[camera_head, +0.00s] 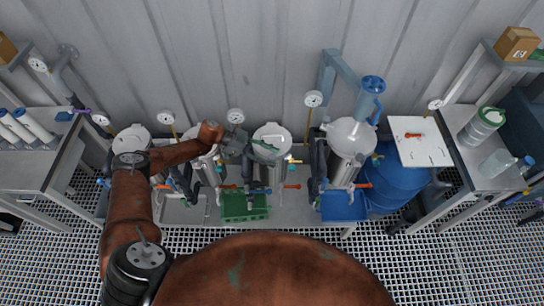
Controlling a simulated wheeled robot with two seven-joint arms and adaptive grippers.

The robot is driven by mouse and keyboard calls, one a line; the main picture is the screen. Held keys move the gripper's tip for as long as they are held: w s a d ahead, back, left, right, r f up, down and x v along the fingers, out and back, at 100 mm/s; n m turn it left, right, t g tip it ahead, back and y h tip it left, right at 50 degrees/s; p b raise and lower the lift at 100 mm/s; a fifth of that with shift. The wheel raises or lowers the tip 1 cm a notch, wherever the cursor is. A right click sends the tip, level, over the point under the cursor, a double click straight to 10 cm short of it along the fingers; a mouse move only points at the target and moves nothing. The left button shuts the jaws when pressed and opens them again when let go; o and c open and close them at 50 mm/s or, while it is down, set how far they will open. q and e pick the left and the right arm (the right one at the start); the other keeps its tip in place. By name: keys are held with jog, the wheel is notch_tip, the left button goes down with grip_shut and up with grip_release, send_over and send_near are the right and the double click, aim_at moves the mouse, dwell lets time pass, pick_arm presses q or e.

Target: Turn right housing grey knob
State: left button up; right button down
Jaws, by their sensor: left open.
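Several upright silver housings stand in a row against the wall. The rightmost housing (352,136) has a blue pipe fitting above it. Another housing (272,133) stands left of it, near the middle. My left arm reaches in from the left, and my left gripper (262,149) is open at the top of the middle housing, in front of its lid. I cannot tell whether it touches. A grey knob is too small to make out for sure. My right gripper is out of view.
Pressure gauges (313,98) on thin pipes and orange-handled valves (292,186) crowd around the housings. A green crate (244,207) and a blue bin (343,206) sit in front. The grated floor in front is clear.

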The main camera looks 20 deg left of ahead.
pick_arm(q)
jog(key=v, duration=1.1)
jog(key=shift+a, duration=0.15)
jog(key=shift+f, duration=0.1)
